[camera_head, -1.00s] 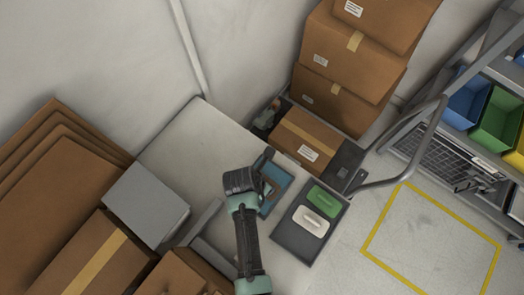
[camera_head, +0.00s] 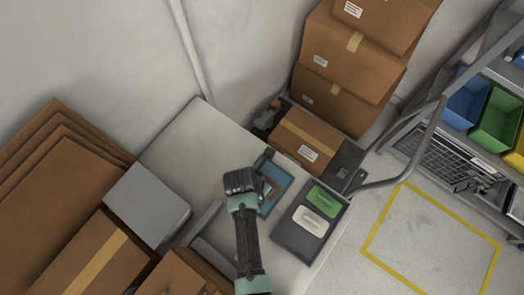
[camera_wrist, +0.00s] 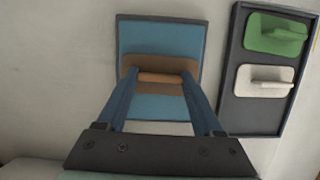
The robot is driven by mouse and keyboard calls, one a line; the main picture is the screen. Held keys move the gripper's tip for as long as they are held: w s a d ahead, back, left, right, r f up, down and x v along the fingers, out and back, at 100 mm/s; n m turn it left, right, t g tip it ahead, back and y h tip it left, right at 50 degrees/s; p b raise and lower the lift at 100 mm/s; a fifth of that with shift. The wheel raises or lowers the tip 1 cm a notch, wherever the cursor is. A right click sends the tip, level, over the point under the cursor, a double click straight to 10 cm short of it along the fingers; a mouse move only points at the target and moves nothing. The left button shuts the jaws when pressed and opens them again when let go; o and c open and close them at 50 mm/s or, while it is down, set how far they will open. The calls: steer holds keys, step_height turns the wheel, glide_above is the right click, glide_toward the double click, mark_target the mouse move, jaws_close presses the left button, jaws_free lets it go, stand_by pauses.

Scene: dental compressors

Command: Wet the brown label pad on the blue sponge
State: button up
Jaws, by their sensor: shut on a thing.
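The blue sponge (camera_wrist: 160,40) lies in a dark shallow tray on the pale table; it also shows in the head view (camera_head: 281,178), partly hidden by my arm. The brown label pad (camera_wrist: 130,73) has a bar-shaped brown handle and lies across the middle of the sponge in the wrist view. My gripper (camera_wrist: 160,76) is shut on the handle, one finger at each end. The pad is over the sponge, but whether its underside touches is hidden. In the head view my gripper (camera_head: 266,187) is over the sponge tray.
Right of the sponge, a dark tray (camera_head: 290,242) holds a green pad (camera_head: 323,201) and a white pad (camera_head: 310,220), both with handles. A grey box (camera_head: 147,205) and cardboard boxes (camera_head: 70,185) stand left. The table's back left (camera_head: 195,135) is clear.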

stand_by(0.3)
step_height(320, 180, up, 7)
steer(key=p, duration=0.7)
steer(key=shift+p, duration=0.3)
stand_by(0.5)
